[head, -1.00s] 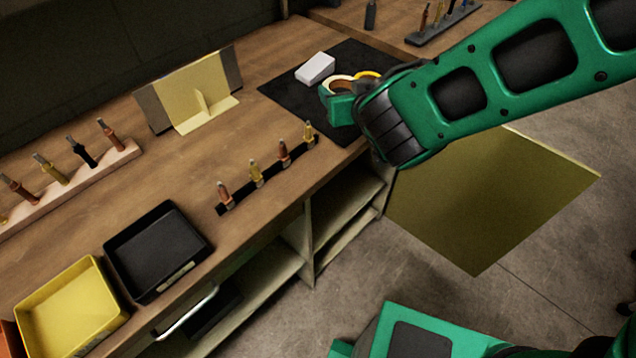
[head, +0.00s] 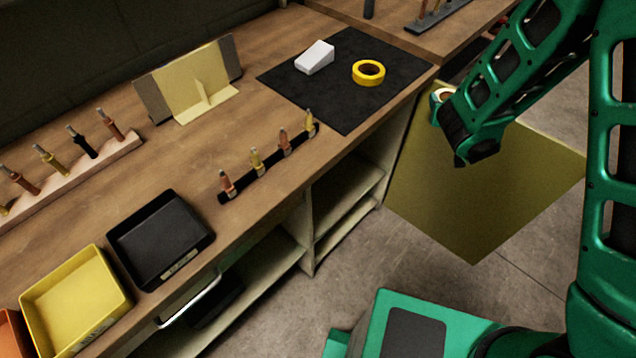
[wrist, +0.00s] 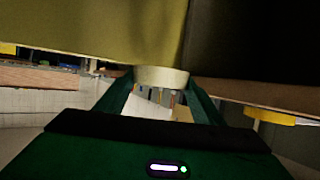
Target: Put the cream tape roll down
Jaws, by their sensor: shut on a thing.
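The cream tape roll (wrist: 161,77) is between the two fingers of my gripper (wrist: 160,95) in the wrist view. My gripper is shut on it. In the head view my gripper (head: 440,103) is off the bench's right edge, and a small part of the cream roll (head: 444,93) shows at its tip. The roll is held clear of the bench top. The black mat (head: 345,112) lies on the bench to the left of my gripper.
A yellow tape roll (head: 368,73) and a white block (head: 315,57) sit on the mat. The mat's front part is bare. Several fasteners stand in a dark strip (head: 268,170) along the bench edge. A large olive panel (head: 480,190) is beyond my gripper.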

